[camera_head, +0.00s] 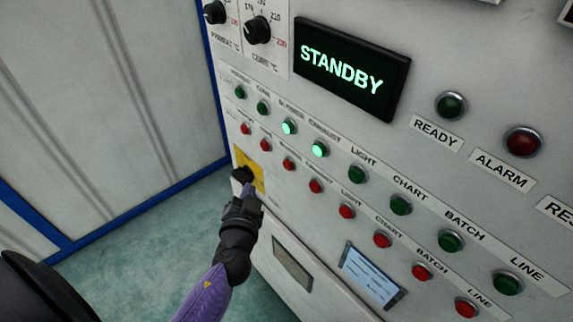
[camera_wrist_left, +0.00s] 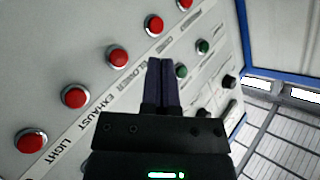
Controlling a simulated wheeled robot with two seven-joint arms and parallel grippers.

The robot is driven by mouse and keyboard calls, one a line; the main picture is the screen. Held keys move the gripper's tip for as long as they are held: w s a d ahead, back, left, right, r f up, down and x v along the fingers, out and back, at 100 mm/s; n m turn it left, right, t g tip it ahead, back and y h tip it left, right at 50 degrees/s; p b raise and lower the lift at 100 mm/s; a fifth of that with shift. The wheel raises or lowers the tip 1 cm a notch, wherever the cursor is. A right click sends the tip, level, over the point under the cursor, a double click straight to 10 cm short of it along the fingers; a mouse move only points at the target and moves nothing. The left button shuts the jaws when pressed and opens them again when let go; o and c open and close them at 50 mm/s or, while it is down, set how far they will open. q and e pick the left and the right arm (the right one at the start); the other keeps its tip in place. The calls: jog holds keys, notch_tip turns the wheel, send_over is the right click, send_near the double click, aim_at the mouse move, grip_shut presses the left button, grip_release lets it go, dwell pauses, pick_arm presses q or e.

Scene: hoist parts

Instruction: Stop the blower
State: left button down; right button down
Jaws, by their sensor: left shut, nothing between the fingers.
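The blower's red button (camera_head: 289,163) is third from the left in the lower row of the panel in the head view. The lit green blower button (camera_head: 289,127) is in the row above it. In the left wrist view the red blower button (camera_wrist_left: 118,56) stands left of my fingertips, beside its label. My left gripper (camera_head: 249,188) is shut and empty, below and left of this button, overlapping the yellow plate in the picture. Its closed fingers also show in the wrist view (camera_wrist_left: 162,65). Whether they touch anything cannot be told. My right gripper is out of view.
Red exhaust (camera_head: 316,185) and cure (camera_head: 265,144) buttons flank the blower button closely. The green exhaust button (camera_head: 320,149) is lit. A yellow plate (camera_head: 250,162) with a black switch sits below the row. The display (camera_head: 350,67) reads STANDBY.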

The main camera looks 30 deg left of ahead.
aim_at(289, 165)
pick_arm(q)
jog(key=w+d, duration=0.2)
jog(key=w, duration=0.4)
jog(key=shift+w+d+b, duration=0.4)
jog(key=shift+w, duration=0.1)
dwell(1.6)
jog(key=shift+w+d, duration=0.15)
jog(key=shift+w, duration=0.15)
jog(key=shift+w+d+b, duration=0.2)
jog(key=shift+w+b, duration=0.2)
jog(key=shift+b, duration=0.1)
dwell(0.5)
dwell(0.3)
jog(key=shift+s+a, duration=0.3)
jog(key=shift+s, duration=0.5)
